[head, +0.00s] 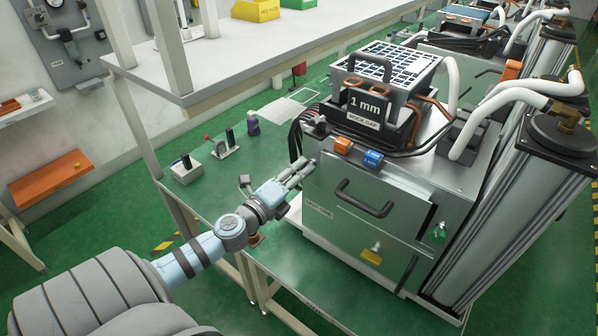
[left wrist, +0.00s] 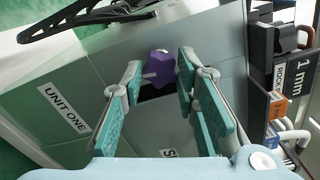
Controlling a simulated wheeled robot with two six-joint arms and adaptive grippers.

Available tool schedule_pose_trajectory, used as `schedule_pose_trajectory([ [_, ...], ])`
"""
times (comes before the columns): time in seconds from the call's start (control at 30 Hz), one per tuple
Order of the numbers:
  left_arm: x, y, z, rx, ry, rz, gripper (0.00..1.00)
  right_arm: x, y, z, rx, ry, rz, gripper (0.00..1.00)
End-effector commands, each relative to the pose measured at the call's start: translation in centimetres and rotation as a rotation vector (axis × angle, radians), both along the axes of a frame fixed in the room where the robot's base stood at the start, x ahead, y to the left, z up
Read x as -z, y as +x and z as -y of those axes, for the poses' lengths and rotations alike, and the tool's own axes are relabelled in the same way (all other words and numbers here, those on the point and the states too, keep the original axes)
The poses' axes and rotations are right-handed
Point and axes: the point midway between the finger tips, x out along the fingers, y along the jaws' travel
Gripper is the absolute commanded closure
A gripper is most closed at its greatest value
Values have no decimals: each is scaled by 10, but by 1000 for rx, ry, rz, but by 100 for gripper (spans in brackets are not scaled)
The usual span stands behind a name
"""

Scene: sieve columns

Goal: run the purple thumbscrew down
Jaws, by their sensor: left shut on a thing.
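The purple thumbscrew (left wrist: 158,68) shows in the left wrist view, in a dark gap at the edge of the grey-green cabinet. My left gripper (left wrist: 160,70) has one finger on each side of it and is shut on it. In the head view my left gripper (head: 303,171) reaches in from the left to the upper left corner of the cabinet (head: 330,185) marked UNIT ONE. The thumbscrew cannot be made out in the head view. How far down it sits cannot be told. My right gripper is in neither view.
A sieve box (head: 385,68) with a 1 mm sign (head: 368,104) stands on the cabinet. Orange (head: 343,146) and blue (head: 372,159) blocks sit on the cabinet's front edge. A black handle (head: 365,198) sticks out in front.

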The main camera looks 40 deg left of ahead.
Motion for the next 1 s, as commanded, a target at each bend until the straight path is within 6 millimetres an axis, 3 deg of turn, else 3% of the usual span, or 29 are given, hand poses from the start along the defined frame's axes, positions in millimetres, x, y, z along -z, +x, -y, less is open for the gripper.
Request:
schedule_pose_trajectory([
  [0.03,-6,2,0,1,45,9,100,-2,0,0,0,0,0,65],
  [1.0,-4,1,0,-3,964,-14,100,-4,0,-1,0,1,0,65],
])
